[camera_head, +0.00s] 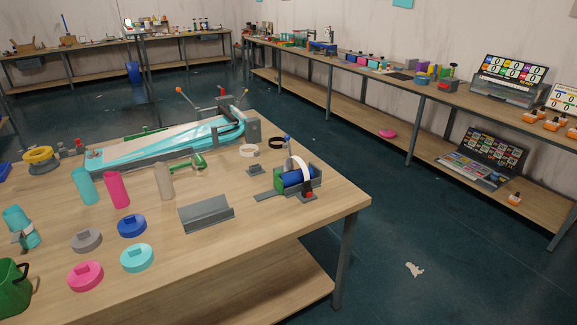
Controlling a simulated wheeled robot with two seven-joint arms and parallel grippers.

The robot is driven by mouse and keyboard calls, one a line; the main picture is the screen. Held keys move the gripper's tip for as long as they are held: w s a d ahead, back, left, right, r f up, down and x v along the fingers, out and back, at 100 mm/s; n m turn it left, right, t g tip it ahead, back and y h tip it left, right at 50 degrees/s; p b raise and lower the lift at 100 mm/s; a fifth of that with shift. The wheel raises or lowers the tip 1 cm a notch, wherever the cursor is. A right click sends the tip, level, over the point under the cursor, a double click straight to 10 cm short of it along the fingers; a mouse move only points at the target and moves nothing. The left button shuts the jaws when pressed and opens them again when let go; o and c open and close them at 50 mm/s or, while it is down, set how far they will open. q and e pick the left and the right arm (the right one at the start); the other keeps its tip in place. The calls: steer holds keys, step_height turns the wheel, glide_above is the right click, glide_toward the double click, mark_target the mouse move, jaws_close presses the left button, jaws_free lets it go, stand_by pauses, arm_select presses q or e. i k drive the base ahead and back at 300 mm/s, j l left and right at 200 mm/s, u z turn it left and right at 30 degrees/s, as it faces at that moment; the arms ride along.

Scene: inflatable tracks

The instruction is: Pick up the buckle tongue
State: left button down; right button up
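No part is clearly recognisable as the buckle tongue. A grey holder (313,172) near the right end of the table carries a blue roller (291,179) and a white strap loop (303,166). A small black and red piece (308,194) sits at the foot of this loop. A small grey block (254,169) lies left of the holder, and a flat grey plate (266,194) sticks out from the holder's left side. These parts are too small to tell which, if any, is the tongue. Neither of my grippers is in view.
A long teal track in a grey frame (120,166) lies along the table's back. Upright teal, pink and beige cylinders, coloured round caps (137,258), a grey trough (207,213) and a green bucket (12,289) stand in front. The table's front right (285,222) is clear.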

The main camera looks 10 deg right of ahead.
mark_target(308, 185)
steer(key=i+l, duration=0.1)
steer(key=l, duration=0.3)
steer(key=i+l, duration=0.15)
steer(key=l, duration=0.3)
steer(key=i+l, duration=0.1)
steer(key=l, duration=0.3)
steer(key=i+l+u, duration=0.1)
steer(key=l, duration=0.35)
